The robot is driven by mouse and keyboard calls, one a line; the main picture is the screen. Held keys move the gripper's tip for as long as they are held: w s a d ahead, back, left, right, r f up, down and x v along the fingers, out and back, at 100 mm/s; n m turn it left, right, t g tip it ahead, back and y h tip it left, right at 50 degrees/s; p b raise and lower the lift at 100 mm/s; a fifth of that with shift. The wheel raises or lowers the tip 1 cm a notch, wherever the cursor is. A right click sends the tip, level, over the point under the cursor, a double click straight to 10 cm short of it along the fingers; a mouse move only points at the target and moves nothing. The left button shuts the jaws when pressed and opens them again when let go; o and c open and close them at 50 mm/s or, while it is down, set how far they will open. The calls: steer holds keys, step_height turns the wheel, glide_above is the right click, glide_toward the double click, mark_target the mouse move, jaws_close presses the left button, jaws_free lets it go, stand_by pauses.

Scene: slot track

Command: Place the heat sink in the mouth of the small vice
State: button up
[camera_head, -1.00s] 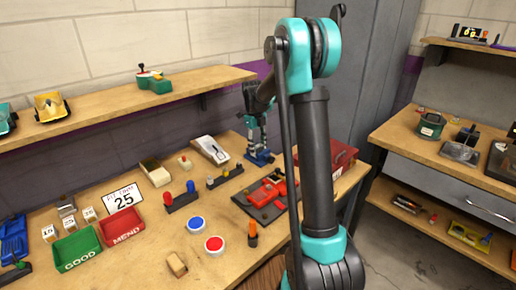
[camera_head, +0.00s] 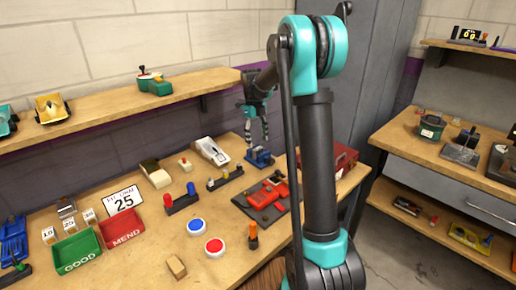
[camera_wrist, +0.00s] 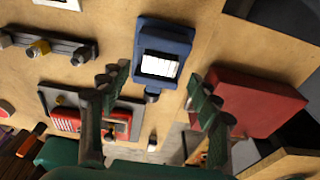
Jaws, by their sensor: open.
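The small blue vice (camera_head: 259,158) stands near the back of the bench. In the wrist view the blue vice (camera_wrist: 165,29) is seen from above, with a pale finned block, which looks like the heat sink (camera_wrist: 160,66), inside its mouth. Whether the block sits fully down I cannot tell. My gripper (camera_head: 257,137) hangs above the vice, fingers pointing down. In the wrist view my gripper (camera_wrist: 160,88) has its fingers wide apart, one to each side of the vice, with nothing between them and no contact with the block.
A red toolbox (camera_head: 338,158) stands right of the vice. A dark plate with a red tool (camera_head: 270,196) lies in front. A rack with knobs (camera_head: 225,178) and a white-topped box (camera_head: 212,150) are to the left. Red and green trays (camera_head: 122,228) stand further left.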

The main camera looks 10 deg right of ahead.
step_height(320, 180, up, 7)
steer(key=shift+w+a, duration=0.25)
steer(key=shift+w, duration=0.1)
steer(key=shift+f, duration=0.1)
stand_by(1.8)
